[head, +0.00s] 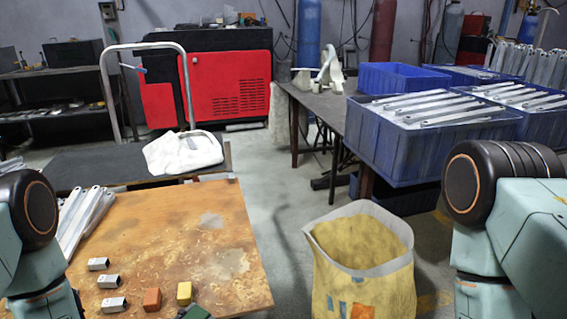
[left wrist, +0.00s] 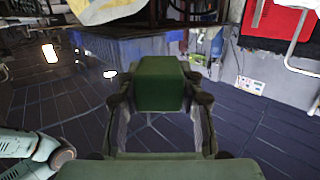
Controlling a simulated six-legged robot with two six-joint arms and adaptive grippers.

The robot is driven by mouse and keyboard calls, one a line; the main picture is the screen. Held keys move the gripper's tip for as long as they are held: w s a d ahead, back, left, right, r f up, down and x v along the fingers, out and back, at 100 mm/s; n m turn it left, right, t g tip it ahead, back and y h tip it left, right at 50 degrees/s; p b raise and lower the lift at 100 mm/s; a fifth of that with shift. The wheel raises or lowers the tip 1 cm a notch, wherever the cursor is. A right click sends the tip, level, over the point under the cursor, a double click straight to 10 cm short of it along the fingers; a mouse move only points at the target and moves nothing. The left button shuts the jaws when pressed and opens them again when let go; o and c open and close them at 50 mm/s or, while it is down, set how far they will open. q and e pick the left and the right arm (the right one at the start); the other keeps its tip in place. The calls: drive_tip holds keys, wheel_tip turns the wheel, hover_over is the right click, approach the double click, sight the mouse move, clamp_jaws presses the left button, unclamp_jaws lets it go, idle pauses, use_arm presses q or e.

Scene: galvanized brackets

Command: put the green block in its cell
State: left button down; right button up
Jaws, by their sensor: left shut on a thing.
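The green block (left wrist: 160,84) is between the fingers of my left gripper (left wrist: 160,100) in the left wrist view, and the gripper is shut on it. In the head view a dark green corner (head: 196,313) shows at the bottom edge, beside the yellow block; most of it is cut off by the frame. My right gripper is out of view; only my right arm shows at the right. I cannot make out the cell for the green block in these views.
An orange block (head: 152,299) and a yellow block (head: 184,293) stand on the worn wooden table (head: 235,262). Several small metal pieces (head: 109,281) and long brackets (head: 82,220) lie at its left. A yellow sack (head: 362,270) stands right of the table. Blue crates (head: 392,145) hold brackets behind.

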use_arm(q)
wheel_tip(320, 180, up, 15)
drive_tip(key=s+p, duration=0.1)
drive_tip(key=p, duration=0.1)
drive_tip(key=shift+s+a+f+n+y, duration=0.2)
drive_tip(key=shift+s+n+y, duration=0.1)
drive_tip(key=shift+y, duration=0.1)
drive_tip(key=shift+f, duration=0.1)
